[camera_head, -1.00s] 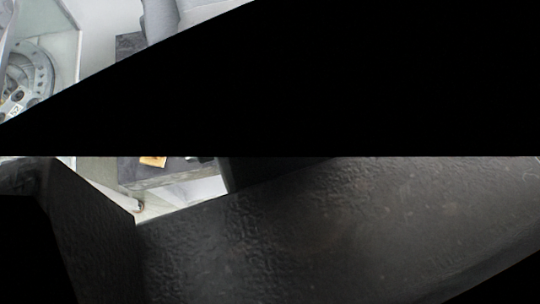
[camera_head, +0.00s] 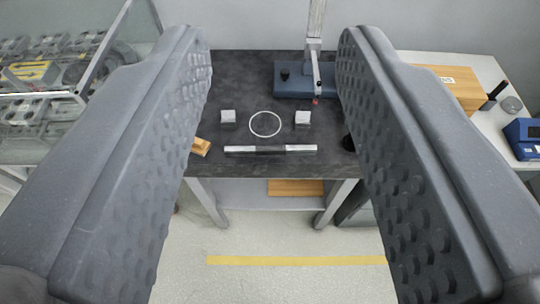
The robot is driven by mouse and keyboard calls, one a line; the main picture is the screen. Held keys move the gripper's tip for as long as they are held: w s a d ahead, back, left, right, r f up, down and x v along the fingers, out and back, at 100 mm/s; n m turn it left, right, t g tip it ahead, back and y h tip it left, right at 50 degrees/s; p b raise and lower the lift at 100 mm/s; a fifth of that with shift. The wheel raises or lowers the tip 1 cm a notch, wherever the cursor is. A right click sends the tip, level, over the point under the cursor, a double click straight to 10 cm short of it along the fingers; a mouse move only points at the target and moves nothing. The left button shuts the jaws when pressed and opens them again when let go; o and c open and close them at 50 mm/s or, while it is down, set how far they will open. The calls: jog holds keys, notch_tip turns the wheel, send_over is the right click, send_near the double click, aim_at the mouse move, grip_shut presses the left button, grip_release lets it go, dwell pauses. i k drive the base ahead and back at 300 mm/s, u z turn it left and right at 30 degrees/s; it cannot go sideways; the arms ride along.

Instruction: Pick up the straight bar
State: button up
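A straight bar (camera_head: 271,149), light with a darker middle part, lies sideways near the front edge of the dark tabletop (camera_head: 240,75). A thin white ring (camera_head: 265,124) lies behind it, between two small pale blocks, one on the left (camera_head: 228,116) and one on the right (camera_head: 302,118). My gripper (camera_head: 275,40) is wide open and empty. Its two grey, studded fingers stand at the left and right of the view, and the bar shows in the gap between them, some way ahead. The bar is in full view.
A blue-based stand with an upright post (camera_head: 313,80) stands at the table's back right. A small yellow-brown block (camera_head: 201,146) lies at the left front. A glass-sided case (camera_head: 70,85) is at left, a wooden box (camera_head: 450,88) at right. Floor in front is clear, with a yellow line (camera_head: 295,261).

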aim_at(256, 150)
jog(key=z, duration=0.1)
jog(key=i, duration=0.65)
jog(key=u, duration=1.15)
